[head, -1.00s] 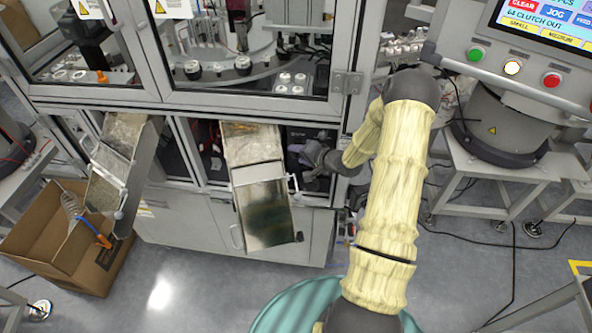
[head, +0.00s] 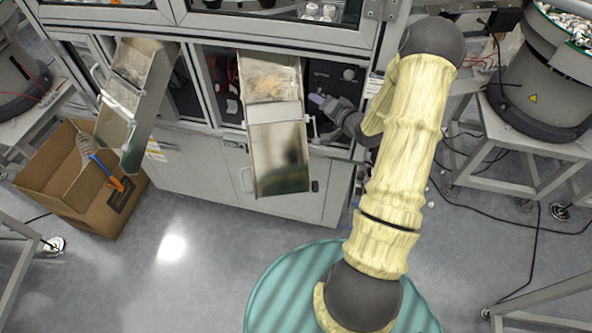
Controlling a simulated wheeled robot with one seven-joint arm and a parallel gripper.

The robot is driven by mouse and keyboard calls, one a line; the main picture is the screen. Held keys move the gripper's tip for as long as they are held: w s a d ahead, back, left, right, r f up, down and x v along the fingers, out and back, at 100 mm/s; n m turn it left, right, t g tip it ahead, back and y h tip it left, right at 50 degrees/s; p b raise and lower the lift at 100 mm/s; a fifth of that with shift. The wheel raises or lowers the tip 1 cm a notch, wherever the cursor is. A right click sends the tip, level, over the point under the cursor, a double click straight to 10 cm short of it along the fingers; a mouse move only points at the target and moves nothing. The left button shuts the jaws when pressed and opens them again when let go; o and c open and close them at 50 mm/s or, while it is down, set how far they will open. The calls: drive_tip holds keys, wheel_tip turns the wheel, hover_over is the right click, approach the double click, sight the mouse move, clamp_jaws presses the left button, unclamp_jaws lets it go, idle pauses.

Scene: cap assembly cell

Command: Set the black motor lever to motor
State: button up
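My gripper (head: 316,101) reaches into the lower opening of the machine cabinet, just right of the middle metal chute. It is small and dark in the head view, so I cannot tell whether its fingers are open or shut. A dark panel (head: 322,76) with faint pale lettering is inside the opening, behind and above my gripper. A round black knob (head: 348,74) sits on the right of this panel. It may be the motor lever, but I cannot read its label or its setting. A gap shows between the knob and my gripper.
The middle chute (head: 272,80) juts out close to my gripper's left, with a side handle near my wrist. A second chute (head: 139,85) hangs further left above a cardboard box (head: 70,190). The cabinet's right post (head: 375,85) stands beside my forearm. The floor in front is clear.

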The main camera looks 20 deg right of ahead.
drive_tip(key=f+n+t+b, duration=0.1)
drive_tip(key=b, duration=0.1)
drive_tip(key=f+n+t+b, duration=0.1)
drive_tip(key=b, duration=0.2)
drive_tip(key=f+t+b, duration=0.1)
drive_tip(key=b, duration=0.2)
drive_tip(key=shift+d+n, duration=0.25)
drive_tip(key=shift+n, duration=0.15)
drive_tip(key=b+v, duration=0.2)
drive_tip(key=v, duration=1.5)
drive_tip(key=w+a+r+n+g+h+p, duration=0.3)
drive_tip(key=w+a+n+g+h+p, duration=0.15)
drive_tip(key=a+g, duration=0.25)
drive_tip(key=s+a+r+n+g+p, duration=0.1)
drive_tip(key=s+a+r+g+p, duration=0.5)
drive_tip(key=s+a+r, duration=0.3)
drive_tip(key=s+a+g+y, duration=0.1)
drive_tip(key=s+a, duration=0.2)
drive_tip(key=a, duration=0.2)
drive_tip(key=shift+g, duration=0.4)
